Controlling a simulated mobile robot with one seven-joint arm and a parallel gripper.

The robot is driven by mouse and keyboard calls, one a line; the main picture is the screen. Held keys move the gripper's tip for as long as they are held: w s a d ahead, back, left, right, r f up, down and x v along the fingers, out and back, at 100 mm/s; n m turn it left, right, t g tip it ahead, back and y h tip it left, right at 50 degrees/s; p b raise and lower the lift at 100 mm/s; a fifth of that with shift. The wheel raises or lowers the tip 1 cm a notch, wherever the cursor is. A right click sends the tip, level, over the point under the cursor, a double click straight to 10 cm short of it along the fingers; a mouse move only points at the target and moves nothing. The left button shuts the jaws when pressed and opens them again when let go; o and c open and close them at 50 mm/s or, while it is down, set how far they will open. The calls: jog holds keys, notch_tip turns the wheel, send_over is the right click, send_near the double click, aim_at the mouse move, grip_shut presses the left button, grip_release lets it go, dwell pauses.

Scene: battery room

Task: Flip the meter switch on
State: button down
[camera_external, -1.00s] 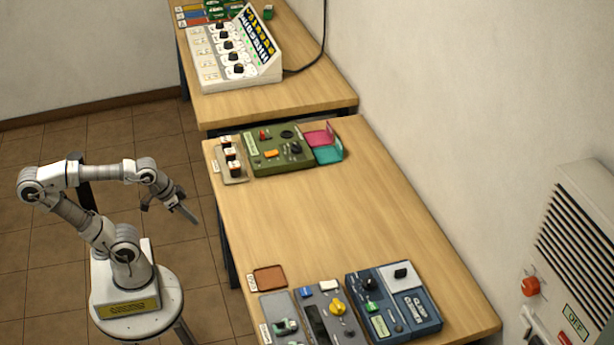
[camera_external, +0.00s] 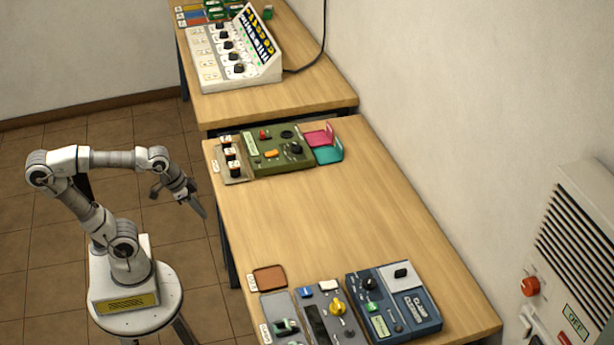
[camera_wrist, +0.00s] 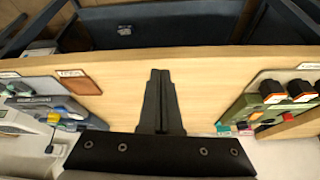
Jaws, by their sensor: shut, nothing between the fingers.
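Several devices with switches lie on the near table, and I cannot tell for certain which switch is the meter's. A blue device (camera_external: 411,322) with a small display and black knob lies at the front right. A grey device (camera_external: 318,311) with a yellow knob lies left of it. A green device (camera_external: 262,163) with an orange rocker switch (camera_external: 271,154) lies at the far end. My gripper (camera_external: 201,210) is shut and empty, left of the table edge, touching no device. In the wrist view my gripper (camera_wrist: 160,74) points between the grey and green devices.
The middle of the near table (camera_external: 310,220) is clear. A brown tray (camera_external: 270,278) lies at its front left. Pink (camera_external: 317,138) and teal (camera_external: 329,155) trays lie beside the green device. A white console (camera_external: 232,62) stands on the far table. A vented wall box (camera_external: 580,245) is at right.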

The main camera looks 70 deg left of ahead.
jog(key=w+d+r+m+g+h+p, duration=0.1)
jog(key=w+d+r+m+h+p, duration=0.1)
jog(key=w+d+r+m+p, duration=0.45)
jog(key=w+d+r+m+g+h+p, duration=0.1)
jog(key=w+d+r+g+p, duration=0.2)
jog(key=w, duration=0.6)
jog(key=w+d+f+m+g+h+p, duration=0.1)
jog(key=w+d+m+g+h+p, duration=0.1)
jog(key=w+d+m+h+p, duration=0.3)
jog(key=shift+w+d+f+m+h+p, duration=0.4)
jog(key=shift+w+d+m+p, duration=1.15)
jog(key=shift+w+d+p, duration=2.45)
jog(key=shift+w+d+b, duration=0.4)
jog(key=shift+d+b, duration=0.15)
send_over(324, 288)
jog(key=a, duration=0.3)
jog(key=f, duration=0.6)
jog(key=shift+w+a+f, duration=0.15)
jog(key=shift+w+f, duration=0.2)
notch_tip(324, 288, down, 3)
jog(key=shift+s+f, duration=0.15)
jog(key=shift+f, duration=0.5)
